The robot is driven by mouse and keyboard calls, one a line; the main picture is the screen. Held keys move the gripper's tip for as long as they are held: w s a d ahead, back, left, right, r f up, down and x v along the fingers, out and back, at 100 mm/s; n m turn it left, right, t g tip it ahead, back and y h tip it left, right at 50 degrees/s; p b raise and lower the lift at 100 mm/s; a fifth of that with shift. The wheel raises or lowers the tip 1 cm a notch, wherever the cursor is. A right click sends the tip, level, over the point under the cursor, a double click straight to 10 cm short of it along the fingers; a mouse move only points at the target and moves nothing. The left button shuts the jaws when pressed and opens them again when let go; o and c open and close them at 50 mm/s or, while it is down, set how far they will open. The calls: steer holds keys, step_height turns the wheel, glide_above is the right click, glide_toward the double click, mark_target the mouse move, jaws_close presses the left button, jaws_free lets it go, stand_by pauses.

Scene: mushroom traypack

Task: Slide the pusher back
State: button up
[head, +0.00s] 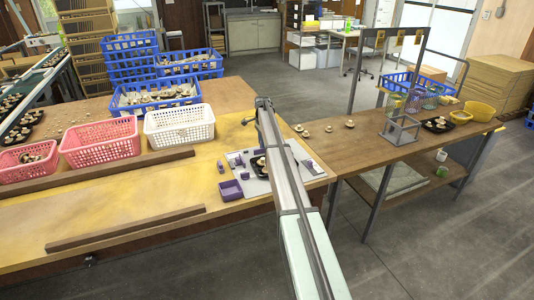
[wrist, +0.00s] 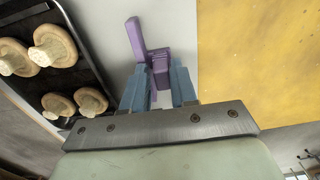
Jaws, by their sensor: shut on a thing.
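In the wrist view, my gripper (wrist: 158,88) has its two blue-grey fingers on either side of a purple pusher (wrist: 160,62) and is shut on it. The pusher has an upright block between the fingers and a longer purple bar (wrist: 135,38) reaching away to the upper left. It stands on a pale grey board (wrist: 176,18). In the head view my arm covers the gripper, and I cannot tell which purple piece there is the held one. A black tray (wrist: 84,38) with several pale mushrooms lies left of the gripper, apart from it.
In the head view, a purple open box (head: 231,190) and small purple pieces (head: 221,167) sit left of my arm. Pink baskets (head: 90,148) and a white basket (head: 180,132) stand farther left. A wooden strip (head: 125,229) lies at the front. Yellow tabletop (wrist: 255,60) is bare right of the gripper.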

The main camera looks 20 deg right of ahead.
steer(key=shift+w+f, duration=0.4)
steer(key=shift+w, duration=0.45)
steer(key=shift+w+f, duration=0.4)
steer(key=shift+w, duration=0.4)
steer(key=o, duration=0.8)
steer(key=shift+r, duration=2.35)
